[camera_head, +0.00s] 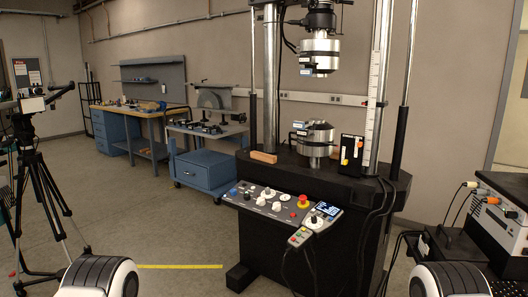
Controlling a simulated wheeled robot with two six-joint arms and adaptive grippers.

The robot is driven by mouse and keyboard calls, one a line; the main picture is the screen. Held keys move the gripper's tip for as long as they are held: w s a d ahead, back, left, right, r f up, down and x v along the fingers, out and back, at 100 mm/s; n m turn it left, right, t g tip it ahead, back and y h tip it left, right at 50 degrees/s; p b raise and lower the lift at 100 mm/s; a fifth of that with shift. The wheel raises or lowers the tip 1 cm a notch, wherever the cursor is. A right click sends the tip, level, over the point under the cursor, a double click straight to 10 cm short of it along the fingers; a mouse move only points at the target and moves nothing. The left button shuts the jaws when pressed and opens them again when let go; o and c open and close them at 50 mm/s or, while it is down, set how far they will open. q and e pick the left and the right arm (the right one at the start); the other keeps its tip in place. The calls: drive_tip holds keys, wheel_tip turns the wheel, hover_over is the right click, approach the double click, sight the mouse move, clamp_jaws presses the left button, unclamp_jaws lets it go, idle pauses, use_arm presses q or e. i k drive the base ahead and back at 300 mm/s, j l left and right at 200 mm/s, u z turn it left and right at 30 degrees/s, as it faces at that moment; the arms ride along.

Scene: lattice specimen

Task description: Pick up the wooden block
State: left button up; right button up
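The wooden block (263,157) is a small light-brown bar. It lies on the left part of the black base deck (345,181) of the testing machine, near the deck's front left edge, behind the control panel. Neither of my grippers is in view. Only white and black rounded parts, apparently of my own arms, show at the bottom left and bottom right. Nothing is seen touching the block.
The control panel (283,205) with knobs and a red button juts out in front. A metal column (270,80) and a lower fixture (315,140) stand beside the block. A tripod (40,190) stands left, electronics (500,205) right. Floor is open at centre left.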

sight(265, 157)
drive_tip(key=i+j, duration=0.4)
drive_tip(key=i, duration=0.15)
drive_tip(key=i+j+z, duration=0.15)
drive_tip(key=i+j, duration=0.8)
drive_tip(key=j+u, duration=0.05)
